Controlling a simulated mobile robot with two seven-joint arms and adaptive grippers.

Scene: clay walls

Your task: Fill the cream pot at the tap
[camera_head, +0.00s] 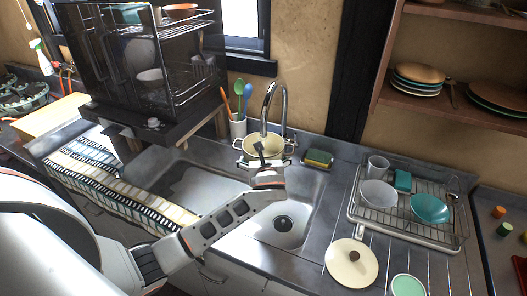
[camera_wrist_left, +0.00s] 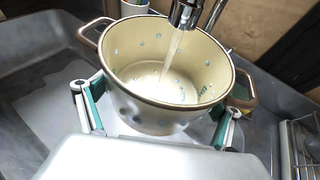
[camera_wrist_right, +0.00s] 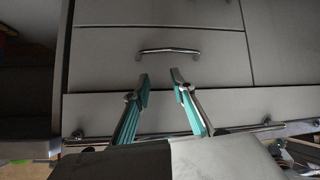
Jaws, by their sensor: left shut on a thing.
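The cream pot (camera_head: 263,147) is held upright under the tap (camera_head: 284,98), over the sink (camera_head: 297,195). In the left wrist view a stream of water (camera_wrist_left: 174,52) runs from the tap (camera_wrist_left: 187,14) into the pot (camera_wrist_left: 128,62). Its inside is cream with small coloured marks; how much water it holds is hard to tell. My left gripper (camera_head: 262,165) is shut on the pot, its fingers on either side of the body in the left wrist view (camera_wrist_left: 155,118). My right gripper (camera_wrist_right: 160,82) is open and empty before a drawer front (camera_wrist_right: 195,62). It is outside the head view.
A utensil cup (camera_head: 238,126) stands left of the tap, and a sponge (camera_head: 319,157) lies right of it. A dish rack (camera_head: 412,238) with bowls stands right of the sink. A lid (camera_head: 340,262) lies in front of the rack. A dark dish cabinet (camera_head: 135,75) stands left.

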